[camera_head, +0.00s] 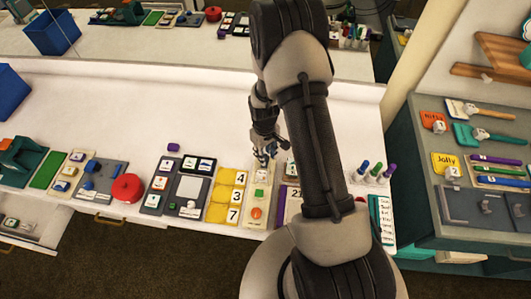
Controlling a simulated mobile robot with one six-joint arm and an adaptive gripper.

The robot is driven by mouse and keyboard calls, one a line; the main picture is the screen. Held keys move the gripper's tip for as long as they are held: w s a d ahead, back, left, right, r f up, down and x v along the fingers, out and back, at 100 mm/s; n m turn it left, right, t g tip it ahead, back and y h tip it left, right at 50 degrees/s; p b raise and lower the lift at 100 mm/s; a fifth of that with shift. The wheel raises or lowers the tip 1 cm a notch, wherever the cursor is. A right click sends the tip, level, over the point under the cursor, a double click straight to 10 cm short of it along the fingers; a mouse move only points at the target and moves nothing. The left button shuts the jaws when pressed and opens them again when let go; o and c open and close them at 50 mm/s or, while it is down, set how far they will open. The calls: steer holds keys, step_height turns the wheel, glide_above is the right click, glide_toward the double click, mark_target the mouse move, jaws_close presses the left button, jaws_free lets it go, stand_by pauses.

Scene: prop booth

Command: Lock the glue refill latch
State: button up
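My gripper (264,157) points down over the far end of a narrow cream panel (265,198) on the white table. The panel carries a green piece (259,193) and an orange round piece (256,213). The gripper is small and dark here, and I cannot tell whether its fingers are open or touching anything. No part is readably labelled as the glue refill latch, so I cannot tell which one it is. My arm hides part of the table to the right of the panel.
Yellow number cards (228,196), a grey panel (187,190) and a red round pot (127,188) stand left along the front edge. Upright markers (375,173) stand right. A grey-topped cabinet (480,238) with tools is at far right. The table's back is mostly clear.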

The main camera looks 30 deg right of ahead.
jaws_close()
stand_by(0.4)
steer(key=shift+s, duration=0.1)
steer(key=shift+s+a, duration=0.25)
steer(key=shift+s, duration=0.05)
steer(key=shift+s+a, duration=0.35)
steer(key=shift+s, duration=0.2)
steer(key=shift+o, duration=1.4)
jaws_free()
